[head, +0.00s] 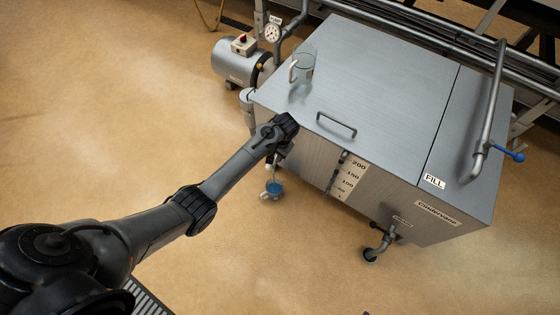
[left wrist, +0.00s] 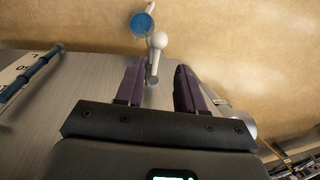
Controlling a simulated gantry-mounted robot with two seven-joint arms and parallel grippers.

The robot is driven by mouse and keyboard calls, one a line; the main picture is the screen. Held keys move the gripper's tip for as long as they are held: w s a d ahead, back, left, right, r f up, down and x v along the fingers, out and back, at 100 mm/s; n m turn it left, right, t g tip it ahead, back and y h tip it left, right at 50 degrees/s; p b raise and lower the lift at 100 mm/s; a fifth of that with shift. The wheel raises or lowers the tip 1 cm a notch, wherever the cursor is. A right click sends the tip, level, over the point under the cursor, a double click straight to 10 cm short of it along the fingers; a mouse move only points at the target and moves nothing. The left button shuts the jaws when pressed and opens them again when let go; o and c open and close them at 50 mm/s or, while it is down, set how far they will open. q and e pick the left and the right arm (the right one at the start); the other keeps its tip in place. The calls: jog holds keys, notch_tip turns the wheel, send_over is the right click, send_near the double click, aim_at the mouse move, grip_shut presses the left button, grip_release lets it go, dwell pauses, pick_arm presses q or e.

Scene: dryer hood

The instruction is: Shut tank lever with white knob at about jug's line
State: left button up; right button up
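The steel tank (head: 380,110) stands right of centre in the head view. A small jug (head: 274,188) with blue in it sits below its left front side, with a thin pale streak above it; it also shows from above in the left wrist view (left wrist: 142,24). The lever's white knob (left wrist: 158,40) stands just beyond my left fingertips in the left wrist view, its stem running down near the left finger. My left gripper (left wrist: 159,68) is open, with nothing clamped. In the head view my left gripper (head: 284,152) is mostly hidden by its wrist. The jug's line cannot be made out.
A clear jug (head: 304,66) stands on the tank lid near a lid handle (head: 337,124). A level scale (head: 348,180) is on the tank front. A lower outlet (head: 383,243) and blue-handled fill pipe (head: 508,152) are right. A pump (head: 240,62) stands behind. The left floor is clear.

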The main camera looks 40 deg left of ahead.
pick_arm(q)
jog(key=shift+t, duration=0.4)
jog(key=w+f+b, duration=0.1)
jog(key=f+b, duration=0.1)
jog(key=f, duration=0.1)
jog(key=a+f+b, duration=0.1)
jog(key=f+b, duration=0.2)
jog(key=w+a+f+b, duration=0.1)
jog(key=f+b, duration=0.2)
jog(key=shift+w+f, duration=0.25)
jog(key=shift+w, duration=0.1)
pick_arm(e)
notch_tip(320, 180, down, 9)
jog(key=shift+s, duration=0.25)
jog(key=shift+d, duration=0.1)
pick_arm(q)
jog(key=c, duration=0.4)
grip_shut()
